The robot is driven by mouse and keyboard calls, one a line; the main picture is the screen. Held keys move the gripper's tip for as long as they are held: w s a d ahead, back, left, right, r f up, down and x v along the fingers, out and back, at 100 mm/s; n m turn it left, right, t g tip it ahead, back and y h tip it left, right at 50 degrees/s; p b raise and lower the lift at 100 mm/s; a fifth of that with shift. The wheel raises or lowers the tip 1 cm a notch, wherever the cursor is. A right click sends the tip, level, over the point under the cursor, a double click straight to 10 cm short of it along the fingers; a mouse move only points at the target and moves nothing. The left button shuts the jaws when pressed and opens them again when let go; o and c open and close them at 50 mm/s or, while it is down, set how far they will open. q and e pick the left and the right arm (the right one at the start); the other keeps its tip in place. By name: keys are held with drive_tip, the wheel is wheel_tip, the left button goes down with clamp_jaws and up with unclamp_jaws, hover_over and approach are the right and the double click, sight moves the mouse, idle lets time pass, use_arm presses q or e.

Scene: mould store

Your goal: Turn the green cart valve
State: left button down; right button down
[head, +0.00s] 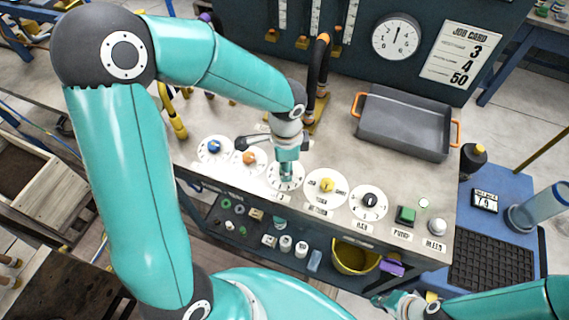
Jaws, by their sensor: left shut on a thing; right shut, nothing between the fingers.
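A row of round white dials with knobs runs along the bench front. My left gripper (287,179) points down at the middle dial (274,183) and is shut on its knob, which I take to be the green valve. The fingers cover most of that knob, so its colour and pointer angle are not clear. To its left are a blue knob (214,146) and an orange knob (249,157). To its right are a yellow knob (327,185) and a black knob (369,200). My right gripper (382,301) is shut and empty at the bottom, below the bench front.
A grey tray (405,122) with orange handles lies behind. A black hose (318,65) stands behind my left gripper. A shelf below holds small parts and a yellow bucket (355,258).

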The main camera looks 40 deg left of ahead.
use_arm(q)
drive_tip(key=c, duration=0.8)
unclamp_jaws()
wheel_tip(320, 180, up, 12)
idle(0.4)
